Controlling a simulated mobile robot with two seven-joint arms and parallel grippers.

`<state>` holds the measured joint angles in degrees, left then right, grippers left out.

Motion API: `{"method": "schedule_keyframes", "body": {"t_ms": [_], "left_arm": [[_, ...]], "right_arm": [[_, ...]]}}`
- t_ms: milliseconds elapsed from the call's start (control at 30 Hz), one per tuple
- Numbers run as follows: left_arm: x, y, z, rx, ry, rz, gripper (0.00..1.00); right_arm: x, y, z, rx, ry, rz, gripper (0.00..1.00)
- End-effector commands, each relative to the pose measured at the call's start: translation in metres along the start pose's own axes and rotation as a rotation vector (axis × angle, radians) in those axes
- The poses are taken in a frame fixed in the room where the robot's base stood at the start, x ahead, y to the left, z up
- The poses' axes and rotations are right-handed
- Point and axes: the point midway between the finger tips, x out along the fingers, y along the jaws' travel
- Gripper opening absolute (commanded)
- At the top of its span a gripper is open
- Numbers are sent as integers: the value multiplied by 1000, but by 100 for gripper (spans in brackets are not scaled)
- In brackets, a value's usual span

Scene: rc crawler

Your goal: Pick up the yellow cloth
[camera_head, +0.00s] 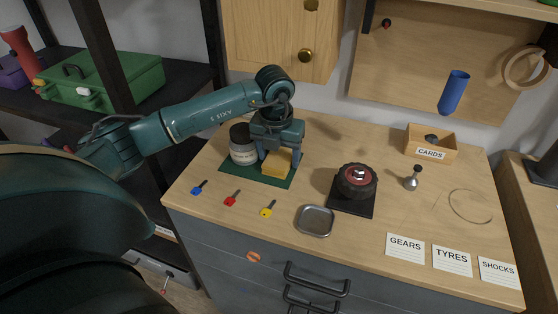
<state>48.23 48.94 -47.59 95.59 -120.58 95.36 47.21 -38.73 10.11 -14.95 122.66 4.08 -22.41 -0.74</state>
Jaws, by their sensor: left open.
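The yellow cloth (277,163) is a small folded block on a dark green mat (253,180) at the left of the wooden bench top. My left gripper (280,158) comes down over the cloth from above. Its jaws are open, with a finger on either side of the cloth. I cannot tell whether the fingers touch it. A jar with a dark lid (243,147) stands on the mat just left of the gripper. My right gripper is not in view.
Blue (199,187), red (232,198) and yellow (268,208) keys lie along the front edge. A metal tray (315,221), a tyre on a black base (356,181) and a box marked CARDS (431,145) stand to the right. White labelled cards (405,247) lie front right.

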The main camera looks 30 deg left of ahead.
Motion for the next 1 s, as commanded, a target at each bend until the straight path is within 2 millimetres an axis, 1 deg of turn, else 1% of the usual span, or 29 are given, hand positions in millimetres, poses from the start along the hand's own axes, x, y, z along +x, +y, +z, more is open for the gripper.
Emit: {"method": "schedule_keyframes", "body": {"t_ms": [267,567,667,1000], "left_arm": [[4,0,0,0,0,0,65],[4,0,0,0,0,0,65],[4,0,0,0,0,0,59],[4,0,0,0,0,0,32]], "right_arm": [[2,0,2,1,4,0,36],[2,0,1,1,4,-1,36],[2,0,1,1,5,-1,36],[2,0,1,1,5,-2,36]]}}
